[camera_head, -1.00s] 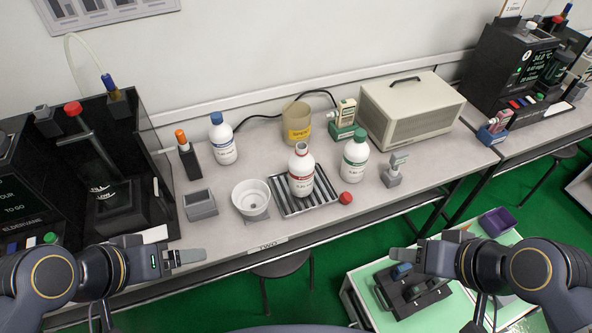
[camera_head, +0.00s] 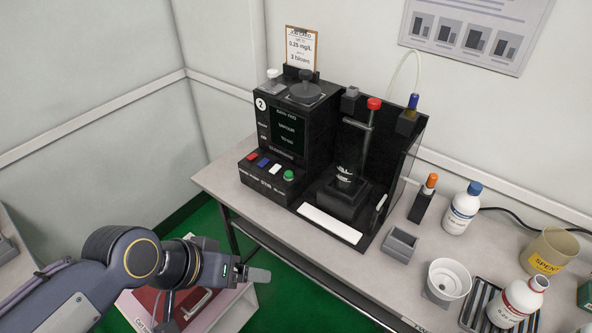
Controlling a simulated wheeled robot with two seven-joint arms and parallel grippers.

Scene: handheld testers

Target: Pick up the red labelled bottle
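The red labelled bottle (camera_head: 516,303) is white, with an open neck and no cap on it. It stands on the dark slatted rack (camera_head: 476,318) at the lower right of the head view, near the frame's corner. My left gripper (camera_head: 258,274) is at the lower left, in front of the bench edge and well away from the bottle. It looks empty. Its fingers are seen from the side, so their gap cannot be judged. My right gripper is outside the view.
A black tester (camera_head: 285,135) with coloured buttons and a red-topped lever stands mid-bench. A grey block (camera_head: 399,246), white bowl (camera_head: 447,280), blue-capped bottle (camera_head: 461,209) and "SPENT" beaker (camera_head: 548,250) are to its right. A red-topped cart (camera_head: 200,307) is below, by my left arm.

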